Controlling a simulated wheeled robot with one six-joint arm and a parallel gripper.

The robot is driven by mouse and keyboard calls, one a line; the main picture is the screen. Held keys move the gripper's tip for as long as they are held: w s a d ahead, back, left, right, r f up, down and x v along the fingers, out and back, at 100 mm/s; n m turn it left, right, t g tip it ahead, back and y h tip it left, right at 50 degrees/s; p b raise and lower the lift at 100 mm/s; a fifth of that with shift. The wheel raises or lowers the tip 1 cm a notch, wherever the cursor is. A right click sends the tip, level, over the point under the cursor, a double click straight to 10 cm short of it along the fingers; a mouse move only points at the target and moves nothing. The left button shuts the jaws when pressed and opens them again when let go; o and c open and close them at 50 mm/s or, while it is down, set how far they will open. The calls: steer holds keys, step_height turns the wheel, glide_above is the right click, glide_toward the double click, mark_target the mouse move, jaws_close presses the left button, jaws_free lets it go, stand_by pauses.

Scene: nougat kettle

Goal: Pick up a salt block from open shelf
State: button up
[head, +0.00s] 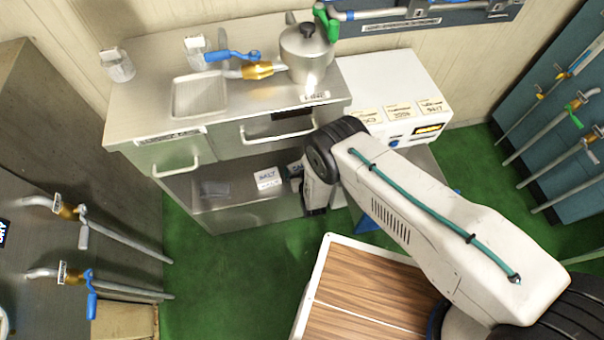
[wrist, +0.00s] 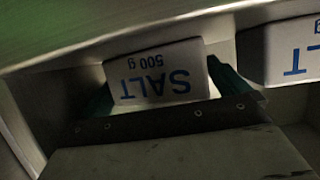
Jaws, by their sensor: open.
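A white salt block (wrist: 160,75) lettered "SALT 500 g" appears upside down in the wrist view. My gripper (wrist: 164,88) is open, with one green finger on each side of this block. I cannot tell whether the fingers touch it. A second salt block (wrist: 285,50) is beside it at the right edge of the wrist view. In the head view one white salt block (head: 267,179) sits on the open shelf (head: 235,213) under the counter. Another salt block (head: 295,169) to its right is shaded and partly hidden by my arm. My fingertips are hidden in the head view.
The steel counter (head: 150,75) above the shelf carries a kettle (head: 306,52) and a sink basin (head: 199,95). A drawer handle (head: 277,134) juts out above the shelf. A grey item (head: 214,188) lies at the shelf's left. A white box unit (head: 390,90) stands right of the counter.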

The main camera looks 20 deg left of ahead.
steer(key=shift+a+r, duration=0.1)
steer(key=c, duration=1)
steer(key=shift+o, duration=0.2)
